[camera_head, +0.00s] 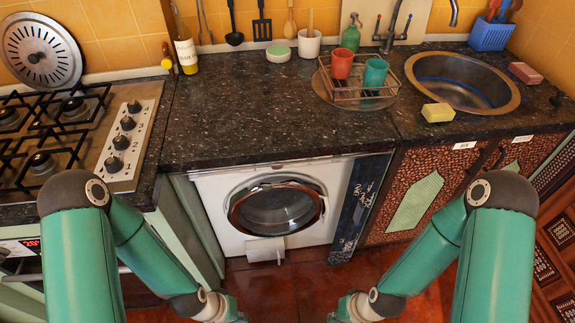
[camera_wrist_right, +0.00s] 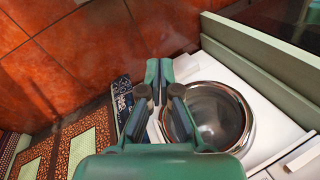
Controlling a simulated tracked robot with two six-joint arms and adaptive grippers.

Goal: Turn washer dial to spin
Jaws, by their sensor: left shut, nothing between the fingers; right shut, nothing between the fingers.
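The white washer (camera_head: 211,196) stands under the dark counter. Its round glass door (camera_head: 277,208) is closed, with a dark brown and chrome ring. I cannot make out a dial on it; the counter's edge hides the top of its front. My left gripper (camera_head: 238,314) is low in front of the washer, partly cut off by the bottom edge of the head view. My right gripper (camera_head: 336,314) is likewise low, to the right of it, and apart from the washer. In the right wrist view my right gripper (camera_wrist_right: 159,70) is shut and empty, with the washer door (camera_wrist_right: 215,115) beside it.
A hob with several knobs (camera_head: 123,140) is at the left. A rack with two cups (camera_head: 362,92), a yellow sponge (camera_head: 437,113) and a sink (camera_head: 462,82) are on the right of the counter. The reddish tiled floor (camera_head: 300,262) in front of the washer is clear.

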